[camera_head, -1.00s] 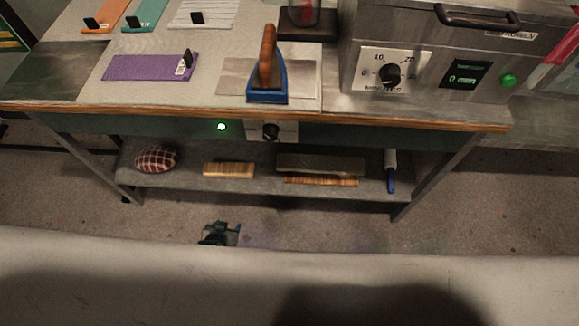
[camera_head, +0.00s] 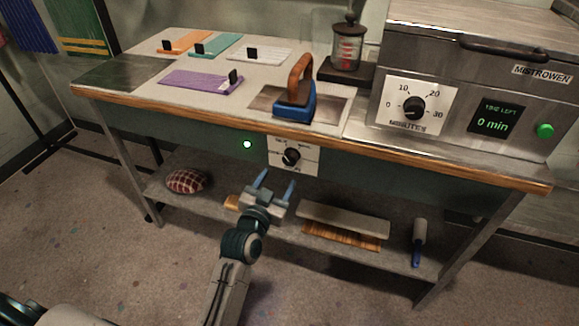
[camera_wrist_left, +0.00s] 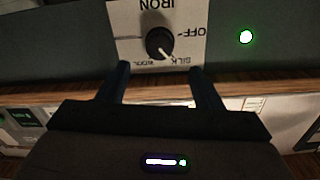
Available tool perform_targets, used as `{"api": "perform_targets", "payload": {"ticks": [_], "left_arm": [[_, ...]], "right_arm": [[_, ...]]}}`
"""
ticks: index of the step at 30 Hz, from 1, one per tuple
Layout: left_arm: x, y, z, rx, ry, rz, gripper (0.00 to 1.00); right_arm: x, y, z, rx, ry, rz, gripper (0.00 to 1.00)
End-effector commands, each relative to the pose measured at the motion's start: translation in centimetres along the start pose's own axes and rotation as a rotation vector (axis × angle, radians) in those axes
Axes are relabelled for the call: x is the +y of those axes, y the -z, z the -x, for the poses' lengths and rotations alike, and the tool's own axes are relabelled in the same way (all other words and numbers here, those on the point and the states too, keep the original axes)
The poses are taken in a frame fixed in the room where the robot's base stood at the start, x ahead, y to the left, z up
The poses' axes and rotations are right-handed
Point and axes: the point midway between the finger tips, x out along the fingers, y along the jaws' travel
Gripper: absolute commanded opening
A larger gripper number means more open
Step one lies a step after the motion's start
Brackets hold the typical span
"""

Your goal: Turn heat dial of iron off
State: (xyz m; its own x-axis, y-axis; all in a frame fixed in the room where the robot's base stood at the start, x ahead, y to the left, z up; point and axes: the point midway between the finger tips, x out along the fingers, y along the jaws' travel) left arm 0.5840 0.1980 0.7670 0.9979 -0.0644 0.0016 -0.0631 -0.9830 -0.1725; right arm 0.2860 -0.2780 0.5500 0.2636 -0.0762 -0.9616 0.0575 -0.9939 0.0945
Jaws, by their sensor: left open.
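The iron's heat dial is a black round knob (camera_head: 291,157) on a white plate (camera_head: 309,164) on the table's front panel, below the tabletop edge. The knob also shows in the left wrist view (camera_wrist_left: 160,43), where the plate is upside down with IRON, OFF and SILK on it. The knob's white pointer line aims toward the SILK side, away from OFF. My left gripper (camera_head: 275,184) is open and empty, in front of and below the dial. Its fingers (camera_wrist_left: 160,75) stand apart on either side below the knob, not touching it. My right gripper is not in view.
A green light (camera_head: 247,145) glows beside the dial. The blue iron (camera_head: 294,110) stands on the tabletop above it. A steel machine with a minutes dial (camera_head: 414,107) stands right. The lower shelf holds a checked cushion (camera_head: 187,181), boards and a blue-handled tool (camera_head: 417,243).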

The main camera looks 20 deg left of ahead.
Motion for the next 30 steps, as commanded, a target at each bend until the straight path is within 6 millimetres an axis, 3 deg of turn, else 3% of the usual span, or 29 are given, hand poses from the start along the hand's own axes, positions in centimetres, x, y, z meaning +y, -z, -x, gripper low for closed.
{"api": "perform_targets", "payload": {"ticks": [6,12,25,30], "left_arm": [[0.0,0.1,-4.4,-0.001,0.000,0.000,0.59],[0.0,0.0,-7.1,-0.001,0.001,0.000,0.59],[0.0,-0.1,-8.1,-0.002,0.001,0.000,0.59],[0.0,-0.1,-8.1,-0.002,0.001,0.000,0.26]], "right_arm": [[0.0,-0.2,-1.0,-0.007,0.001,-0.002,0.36],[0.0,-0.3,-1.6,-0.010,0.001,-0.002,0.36],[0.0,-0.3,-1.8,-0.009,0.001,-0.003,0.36],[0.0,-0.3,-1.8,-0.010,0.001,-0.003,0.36]]}}
